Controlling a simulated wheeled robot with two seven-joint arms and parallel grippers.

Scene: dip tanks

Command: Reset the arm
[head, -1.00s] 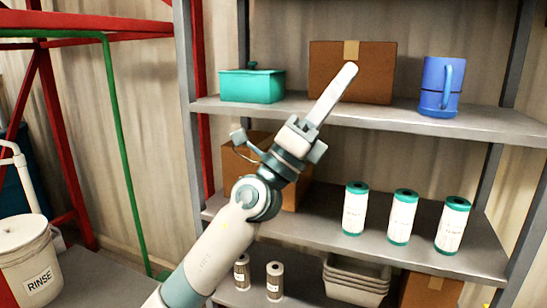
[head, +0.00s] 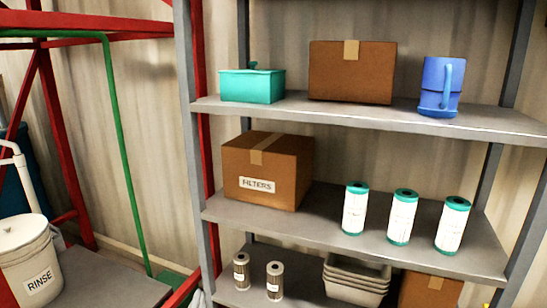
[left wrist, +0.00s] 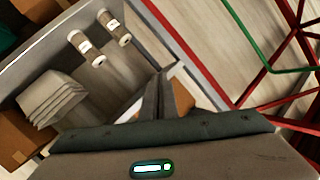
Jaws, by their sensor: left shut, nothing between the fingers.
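My left gripper (left wrist: 165,98) shows in the left wrist view, its two dark fingers together at the lower middle with nothing between them. It points toward the lower part of the shelf unit. The left arm is out of the head view, apart from what may be a sliver at the bottom edge. My right gripper is in neither view.
A grey shelf unit (head: 330,228) holds a FILTERS box (head: 268,178), three white-and-teal cartridges (head: 402,217), a teal container (head: 252,86), a brown box (head: 352,72) and a blue jug (head: 441,88). Dark cartridges (left wrist: 86,48) and stacked trays (left wrist: 52,100) sit low. A RINSE bucket (head: 28,262) stands left.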

